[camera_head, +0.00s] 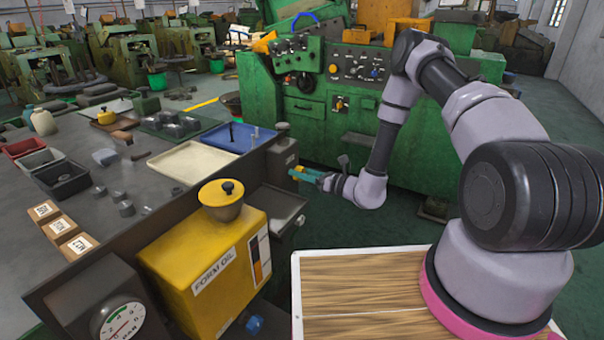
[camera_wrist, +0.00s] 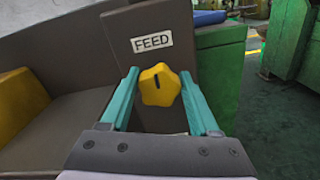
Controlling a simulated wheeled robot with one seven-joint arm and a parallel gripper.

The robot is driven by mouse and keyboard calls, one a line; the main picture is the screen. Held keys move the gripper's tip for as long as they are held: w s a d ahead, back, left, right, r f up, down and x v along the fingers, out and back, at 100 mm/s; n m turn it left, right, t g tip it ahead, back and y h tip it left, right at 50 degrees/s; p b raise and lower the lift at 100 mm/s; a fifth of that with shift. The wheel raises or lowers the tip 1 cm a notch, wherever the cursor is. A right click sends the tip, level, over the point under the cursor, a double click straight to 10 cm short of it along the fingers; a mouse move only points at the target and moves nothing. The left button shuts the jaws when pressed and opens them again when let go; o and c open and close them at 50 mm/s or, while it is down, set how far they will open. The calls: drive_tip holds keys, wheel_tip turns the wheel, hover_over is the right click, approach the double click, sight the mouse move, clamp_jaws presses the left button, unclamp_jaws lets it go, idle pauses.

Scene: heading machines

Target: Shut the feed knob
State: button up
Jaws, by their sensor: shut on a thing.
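The feed knob (camera_wrist: 160,88) is a yellow, lobed knob with a short dark mark that stands near upright in the wrist view. It sits on a dark grey panel (camera_wrist: 152,62) below a white FEED label (camera_wrist: 152,41). My gripper (camera_wrist: 160,76) has its two teal fingers on either side of the knob and is shut on it. In the head view, my gripper (camera_head: 301,174) is at the right end of the grey bench, and the knob cannot be told clearly there.
A yellow form oil box (camera_head: 207,262) and a pressure gauge (camera_head: 120,322) stand at the bench's near end. A blue tray (camera_head: 225,138) and a cream tray (camera_head: 190,162) lie on the bench. A green machine (camera_head: 330,110) stands behind my arm. Floor shows between bench and machine.

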drive_tip(key=shift+d+f+n, duration=0.1)
drive_tip(key=shift+n, duration=0.2)
drive_tip(key=o, duration=1.4)
drive_tip(key=shift+c, duration=0.2)
drive_tip(key=shift+s, duration=0.1)
drive_tip(key=v, duration=1)
drive_tip(key=shift+s+d, duration=0.2)
drive_tip(key=shift+d, duration=0.05)
